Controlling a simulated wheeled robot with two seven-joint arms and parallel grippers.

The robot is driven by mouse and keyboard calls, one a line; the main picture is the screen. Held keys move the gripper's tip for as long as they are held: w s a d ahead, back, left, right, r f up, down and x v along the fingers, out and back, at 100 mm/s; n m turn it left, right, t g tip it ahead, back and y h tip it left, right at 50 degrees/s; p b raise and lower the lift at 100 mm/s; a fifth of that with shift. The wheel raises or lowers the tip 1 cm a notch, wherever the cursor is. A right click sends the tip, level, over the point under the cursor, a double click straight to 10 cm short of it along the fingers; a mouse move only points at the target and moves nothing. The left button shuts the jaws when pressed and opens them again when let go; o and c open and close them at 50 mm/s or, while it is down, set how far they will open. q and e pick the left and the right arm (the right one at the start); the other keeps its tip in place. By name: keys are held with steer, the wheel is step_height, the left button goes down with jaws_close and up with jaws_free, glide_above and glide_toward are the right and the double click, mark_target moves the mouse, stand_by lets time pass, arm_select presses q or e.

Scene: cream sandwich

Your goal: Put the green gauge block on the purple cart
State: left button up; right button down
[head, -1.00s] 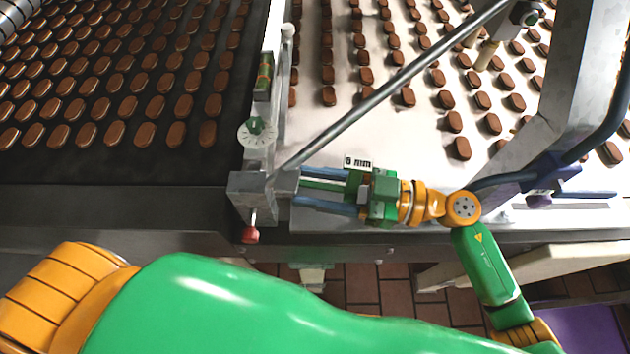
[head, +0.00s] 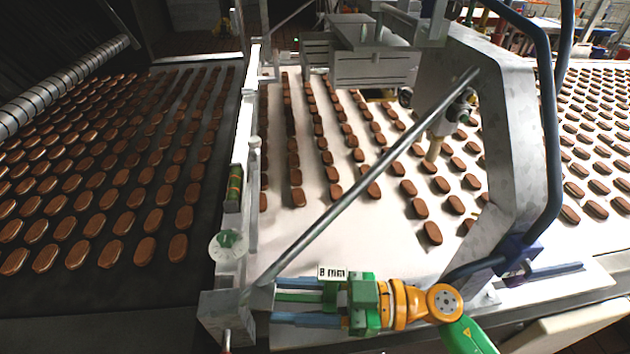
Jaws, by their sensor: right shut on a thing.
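My right gripper (head: 279,303) is at the bottom centre of the head view, over the near edge of the white belt. Its blue-grey fingers are shut on the green gauge block (head: 300,297), which shows as a thin green strip between them. A white label reading "8 mm" stands just above the gripper. The fingertips are close to the grey metal block at the end of the rail; I cannot tell if they touch it. The purple cart is not in view. My left gripper is not in view.
A slanted metal rod (head: 365,182) rises just beyond the gripper to a grey machine frame (head: 513,130) with a dark blue hose. The dark belt (head: 170,300) and white belt (head: 340,235) carry rows of brown biscuits.

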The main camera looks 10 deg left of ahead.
steer(key=w+d+r+m+t+h, duration=0.1)
steer(key=d+m+t, duration=0.3)
steer(key=d, duration=0.7)
steer(key=w+d+m+t+h, duration=0.1)
steer(key=d+m+t, duration=0.3)
steer(key=d+t, duration=0.4)
steer(key=d+h, duration=0.1)
steer(key=d, duration=0.2)
steer(key=shift+d+r, duration=0.2)
steer(key=shift+r, duration=0.2)
steer(key=shift+s, duration=0.15)
